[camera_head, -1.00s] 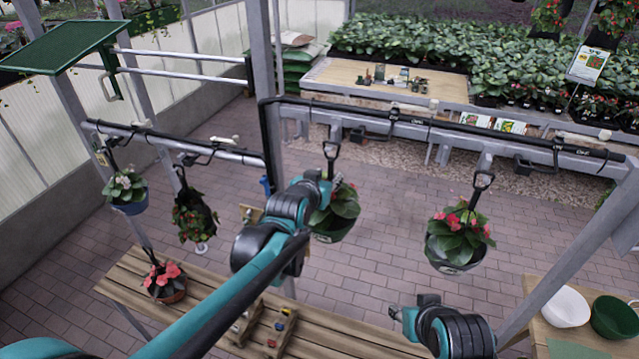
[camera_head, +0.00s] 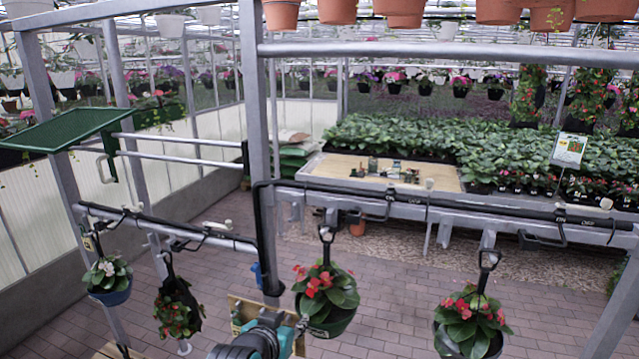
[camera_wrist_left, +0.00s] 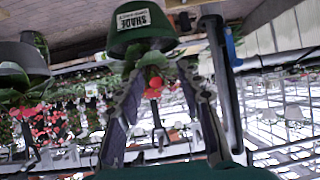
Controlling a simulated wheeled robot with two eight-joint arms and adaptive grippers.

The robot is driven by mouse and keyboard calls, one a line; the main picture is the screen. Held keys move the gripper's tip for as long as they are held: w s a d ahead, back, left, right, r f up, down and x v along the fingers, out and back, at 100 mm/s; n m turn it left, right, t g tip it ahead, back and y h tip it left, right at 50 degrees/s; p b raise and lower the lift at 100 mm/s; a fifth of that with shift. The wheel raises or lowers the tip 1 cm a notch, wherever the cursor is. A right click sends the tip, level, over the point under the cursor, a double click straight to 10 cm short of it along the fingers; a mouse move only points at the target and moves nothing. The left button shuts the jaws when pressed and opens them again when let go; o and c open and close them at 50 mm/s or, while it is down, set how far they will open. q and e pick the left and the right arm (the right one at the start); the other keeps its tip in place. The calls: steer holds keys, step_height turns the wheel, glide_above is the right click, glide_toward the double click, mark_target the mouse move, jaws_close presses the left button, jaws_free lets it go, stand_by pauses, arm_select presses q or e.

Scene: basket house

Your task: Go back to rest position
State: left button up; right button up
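My left gripper (camera_head: 298,326) shows at the bottom centre of the head view, beside the lower left of a hanging dark green pot with red flowers (camera_head: 326,297). In the left wrist view, which looks upside down, the two fingers of my left gripper (camera_wrist_left: 160,72) stand apart with no object clearly held. A green pot labelled SHADE (camera_wrist_left: 143,34) shows beyond the fingertips; I cannot tell whether they touch it. Most of my left arm is below the head view. My right gripper is out of view.
More pots hang on the rails: one with red flowers (camera_head: 468,320) at right, a blue one (camera_head: 110,296) and a dark one (camera_head: 178,305) at left. Brick floor (camera_head: 390,290) shows between the central and right pots.

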arm_select(q)
steer(key=s+a+f+n+g+y+b, duration=0.1)
steer(key=s+a+f+b, duration=0.2)
steer(key=s+f+b, duration=0.3)
steer(key=s+a+f+n+g+y+b, duration=0.1)
steer(key=s+a+f+b, duration=0.3)
steer(key=f, duration=1.1)
steer(key=s+a+f+g+y+b, duration=0.1)
steer(key=s+a+f+b, duration=0.3)
steer(key=s+f+b, duration=0.4)
step_height(320, 180, down, 4)
steer(key=shift+a+r+n+g, duration=0.2)
steer(key=shift+n+g, duration=0.2)
steer(key=shift+g, duration=0.4)
